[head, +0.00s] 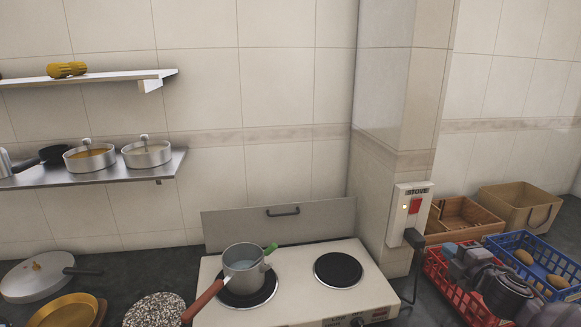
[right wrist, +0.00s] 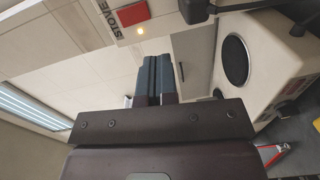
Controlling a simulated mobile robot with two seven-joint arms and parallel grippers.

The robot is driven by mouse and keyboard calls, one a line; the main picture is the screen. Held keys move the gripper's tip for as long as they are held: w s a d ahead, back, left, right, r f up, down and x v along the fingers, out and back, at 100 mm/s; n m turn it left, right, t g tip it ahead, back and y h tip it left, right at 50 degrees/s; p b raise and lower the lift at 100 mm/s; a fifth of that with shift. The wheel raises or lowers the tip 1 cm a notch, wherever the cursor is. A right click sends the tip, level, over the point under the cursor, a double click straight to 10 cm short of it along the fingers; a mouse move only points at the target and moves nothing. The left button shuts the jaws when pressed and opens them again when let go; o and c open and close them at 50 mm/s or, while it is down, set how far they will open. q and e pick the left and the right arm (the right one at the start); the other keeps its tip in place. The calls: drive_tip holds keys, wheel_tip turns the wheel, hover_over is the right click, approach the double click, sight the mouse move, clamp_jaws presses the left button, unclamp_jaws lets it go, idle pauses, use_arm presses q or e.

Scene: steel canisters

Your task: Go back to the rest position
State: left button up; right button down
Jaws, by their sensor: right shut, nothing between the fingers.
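The red switch also shows there (right wrist: 133,12), beside the STOVE label. A small lamp on the box is lit. My left gripper is in neither view.
A grey pot (head: 241,266) with a brown handle stands on the left plate of the white stove (head: 300,285); the right plate (head: 338,269) is bare. My right arm passes over a red crate (head: 440,283) and beside a blue crate (head: 520,243). Shelves hang at upper left.

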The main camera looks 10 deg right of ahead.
drive_tip(key=s+a+f+m+g, duration=0.2)
drive_tip(key=s+a+f+m, duration=0.8)
drive_tip(key=a+f, duration=0.1)
drive_tip(key=s+a+f+m+g, duration=0.1)
drive_tip(key=s+a+f+m, duration=0.1)
drive_tip(key=s+f, duration=0.2)
drive_tip(key=s+a+f+m+g+h, duration=0.1)
drive_tip(key=s+a+f+m, duration=0.1)
drive_tip(key=s, duration=0.6)
drive_tip(key=s+a+f+m+g, duration=0.1)
drive_tip(key=s+a+f+m, duration=0.1)
drive_tip(key=s+f, duration=0.4)
drive_tip(key=shift+s+a+f+m, duration=0.25)
drive_tip(key=shift+s+a+m, duration=0.1)
drive_tip(key=shift+s+m, duration=0.3)
